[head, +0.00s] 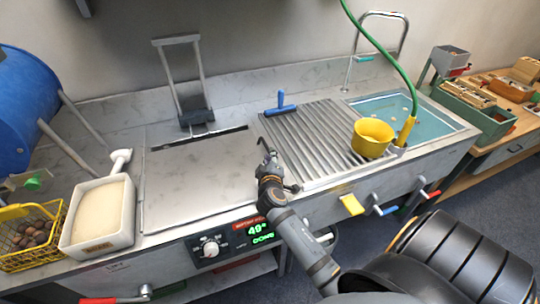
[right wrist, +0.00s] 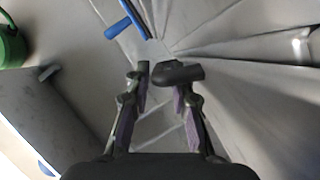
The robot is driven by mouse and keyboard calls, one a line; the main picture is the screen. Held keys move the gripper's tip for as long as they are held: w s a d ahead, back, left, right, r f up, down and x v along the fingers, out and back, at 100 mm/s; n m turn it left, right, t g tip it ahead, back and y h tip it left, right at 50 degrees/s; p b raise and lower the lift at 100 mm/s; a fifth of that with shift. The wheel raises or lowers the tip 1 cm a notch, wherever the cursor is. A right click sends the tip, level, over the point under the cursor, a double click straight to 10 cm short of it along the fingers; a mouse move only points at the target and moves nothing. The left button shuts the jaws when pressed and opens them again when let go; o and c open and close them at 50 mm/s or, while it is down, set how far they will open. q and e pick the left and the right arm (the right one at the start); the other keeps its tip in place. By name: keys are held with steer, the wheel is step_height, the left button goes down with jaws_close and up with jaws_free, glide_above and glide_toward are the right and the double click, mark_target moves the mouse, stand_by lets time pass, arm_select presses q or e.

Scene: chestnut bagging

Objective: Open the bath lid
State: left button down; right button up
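The bath lid (head: 200,180) is a flat grey metal plate lying level on the counter, to the left of the ribbed drain board. My right gripper (head: 277,165) is at the lid's right edge, above the counter. In the right wrist view the two fingers of that gripper (right wrist: 162,85) stand apart. A dark short bar (right wrist: 185,72) shows at the fingertips, overlapping the right finger. It may be the lid's handle, but I cannot tell whether the fingers touch it. My left gripper is not in view.
A control panel (head: 238,238) reads 49° and DONE. A white tub (head: 98,215) and a yellow chestnut basket (head: 32,235) stand to the left. A blue-handled tool (head: 281,105) and a yellow pot (head: 371,138) are on the ribbed drain board (head: 318,140). A metal frame (head: 185,85) rises behind the lid.

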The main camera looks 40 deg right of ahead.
steer(key=shift+x, duration=1.05)
steer(key=shift+c, duration=0.4)
jaws_close()
